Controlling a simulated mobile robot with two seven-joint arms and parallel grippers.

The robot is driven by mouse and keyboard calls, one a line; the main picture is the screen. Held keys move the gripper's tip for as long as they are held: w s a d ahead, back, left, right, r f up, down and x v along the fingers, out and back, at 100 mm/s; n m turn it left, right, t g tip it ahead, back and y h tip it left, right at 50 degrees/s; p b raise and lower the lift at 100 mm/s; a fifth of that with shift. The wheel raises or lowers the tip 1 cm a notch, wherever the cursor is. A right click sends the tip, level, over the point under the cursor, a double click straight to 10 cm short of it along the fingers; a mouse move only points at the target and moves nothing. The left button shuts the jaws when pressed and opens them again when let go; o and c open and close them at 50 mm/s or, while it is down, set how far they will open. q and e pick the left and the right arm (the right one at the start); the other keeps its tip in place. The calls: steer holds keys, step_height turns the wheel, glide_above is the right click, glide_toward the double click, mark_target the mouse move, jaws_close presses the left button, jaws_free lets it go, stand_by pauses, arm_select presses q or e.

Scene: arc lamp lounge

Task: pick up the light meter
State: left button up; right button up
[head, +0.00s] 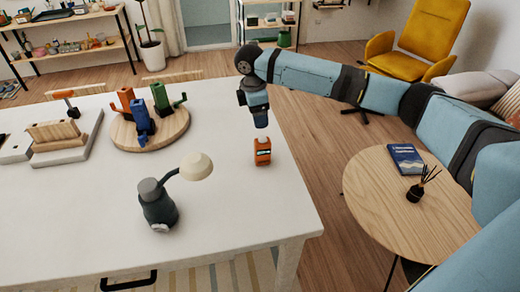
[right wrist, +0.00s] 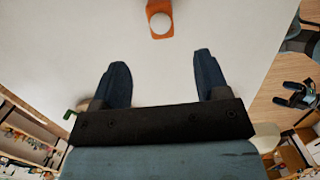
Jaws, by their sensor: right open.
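The light meter (head: 263,152) is a small orange device with a dark display. It stands on the white table (head: 235,225) near its right edge. In the right wrist view the light meter (right wrist: 158,28) is at the top, with a pale round dome on it. My right gripper (head: 261,121) points down just above and behind it in the head view. In the right wrist view the right gripper's fingers (right wrist: 162,72) are spread with nothing between them, and the meter lies beyond their tips. My left gripper is not in view.
A small grey lamp (head: 158,207) with a cream shade stands left of the meter. A round wooden board (head: 178,134) holds orange, blue and green tools. A side table (head: 385,210) with a blue book is to the right. The table around the meter is clear.

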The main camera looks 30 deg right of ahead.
mark_target(262, 141)
steer(key=f, duration=0.5)
steer(key=d+f, duration=0.1)
steer(key=f, duration=0.2)
steer(key=shift+s, duration=0.2)
steer(key=shift+s+d+f+p, duration=0.15)
steer(key=shift+f+p, duration=0.5)
steer(key=shift+f, duration=2.05)
steer(key=c, duration=1.1)
steer(key=shift+r, duration=0.1)
